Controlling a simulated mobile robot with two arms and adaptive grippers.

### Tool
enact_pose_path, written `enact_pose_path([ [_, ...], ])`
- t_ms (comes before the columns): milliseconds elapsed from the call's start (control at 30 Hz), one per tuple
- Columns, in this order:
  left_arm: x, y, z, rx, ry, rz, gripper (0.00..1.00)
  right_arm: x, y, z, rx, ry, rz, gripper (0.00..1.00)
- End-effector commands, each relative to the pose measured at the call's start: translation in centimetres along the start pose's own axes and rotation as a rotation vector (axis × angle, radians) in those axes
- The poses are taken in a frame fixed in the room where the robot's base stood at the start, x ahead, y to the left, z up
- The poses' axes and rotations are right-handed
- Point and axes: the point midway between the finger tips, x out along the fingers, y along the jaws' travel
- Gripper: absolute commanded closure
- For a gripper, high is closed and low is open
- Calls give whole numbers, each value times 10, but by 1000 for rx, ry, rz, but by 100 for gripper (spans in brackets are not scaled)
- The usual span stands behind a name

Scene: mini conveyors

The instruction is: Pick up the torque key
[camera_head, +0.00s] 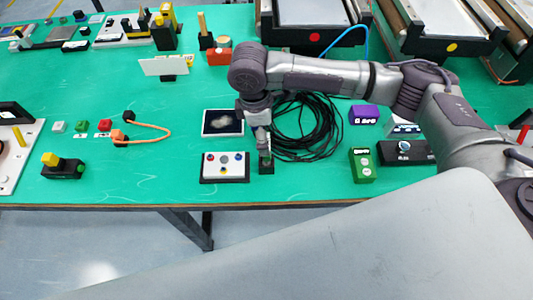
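My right arm reaches in from the right over the green table (110,165). My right gripper (265,156) points down just right of a white control box (224,166) with several knobs. A small dark block (267,168) sits right at its fingertips. I cannot tell whether the fingers touch or grip it, or whether they are open. I cannot tell for certain which object is the torque key. The arm may hide some things behind it. My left gripper is not in view.
A coiled black cable (312,128) lies right of the gripper. A green box (361,165) and a purple box (364,115) stand farther right. A dark square plate (222,122) lies behind the control box. Conveyors (313,38) line the back. Free table lies left of the control box.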

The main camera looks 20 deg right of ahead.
Motion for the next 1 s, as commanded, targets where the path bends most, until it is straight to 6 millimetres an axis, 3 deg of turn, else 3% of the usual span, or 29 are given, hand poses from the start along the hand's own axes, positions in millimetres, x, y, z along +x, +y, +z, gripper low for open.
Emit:
enact_pose_path([
  [300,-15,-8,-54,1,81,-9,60,28,1,1,1,-3,-1,0],
  [500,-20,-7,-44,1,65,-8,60,56,1,0,0,-1,0,0],
  [767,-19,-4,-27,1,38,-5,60,61,1,0,-1,1,2,0],
  [1000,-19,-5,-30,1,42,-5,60,60,1,0,-1,1,2,37],
])
